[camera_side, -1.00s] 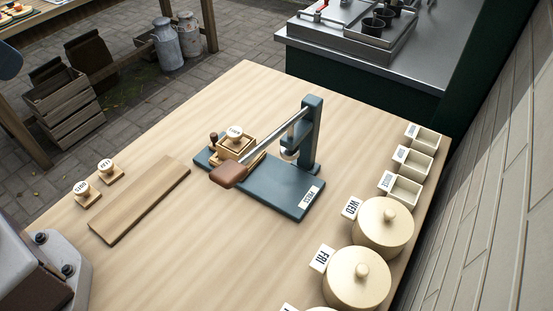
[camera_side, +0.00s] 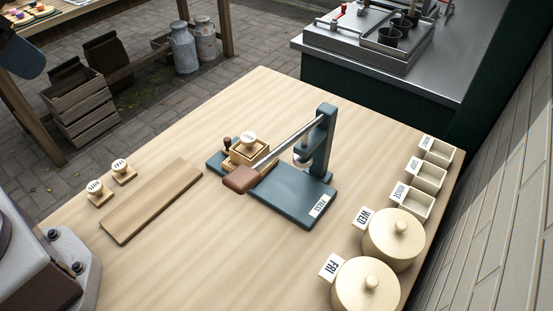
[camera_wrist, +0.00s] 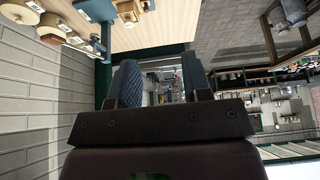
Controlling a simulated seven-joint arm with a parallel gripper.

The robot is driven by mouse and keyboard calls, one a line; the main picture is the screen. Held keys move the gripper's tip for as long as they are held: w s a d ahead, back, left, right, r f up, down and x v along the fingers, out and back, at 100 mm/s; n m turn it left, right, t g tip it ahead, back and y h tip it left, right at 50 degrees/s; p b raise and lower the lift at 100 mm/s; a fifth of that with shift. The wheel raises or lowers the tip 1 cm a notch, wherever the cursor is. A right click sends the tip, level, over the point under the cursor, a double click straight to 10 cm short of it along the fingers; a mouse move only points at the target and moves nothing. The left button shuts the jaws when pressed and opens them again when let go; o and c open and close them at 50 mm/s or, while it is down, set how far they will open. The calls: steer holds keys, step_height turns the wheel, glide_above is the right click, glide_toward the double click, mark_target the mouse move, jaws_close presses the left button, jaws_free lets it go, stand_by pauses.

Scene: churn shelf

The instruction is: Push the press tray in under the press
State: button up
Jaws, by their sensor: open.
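The press (camera_side: 320,150) is a teal post on a flat teal base (camera_side: 290,195), with a metal lever ending in a brown handle (camera_side: 240,180). The press tray (camera_side: 234,161) is a small wooden piece with a dark knob (camera_side: 227,143); it sits at the left end of the base, left of the post. A square wooden mould (camera_side: 262,150) with a round labelled stamp (camera_side: 249,138) stands on it. The lever partly hides them. My gripper (camera_wrist: 160,78) shows only in the wrist view. It is open and empty, away from the tray.
A wooden board (camera_side: 152,200) and two labelled stamps (camera_side: 96,190) lie left. Lidded pots (camera_side: 395,238) tagged WED and FRI and several small open boxes (camera_side: 428,176) line the right edge. Bare tabletop lies in front of the press.

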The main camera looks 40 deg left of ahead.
steer(key=w+a+f+g, duration=0.1)
steer(key=w+f+g, duration=0.2)
steer(key=w+f, duration=0.25)
steer(key=m+g+h, duration=0.2)
steer(key=m+h, duration=0.3)
steer(key=m, duration=1.1)
glide_toward(226, 138)
steer(key=x, duration=1)
steer(key=shift+f, duration=0.2)
steer(key=shift+c, duration=0.2)
jaws_close()
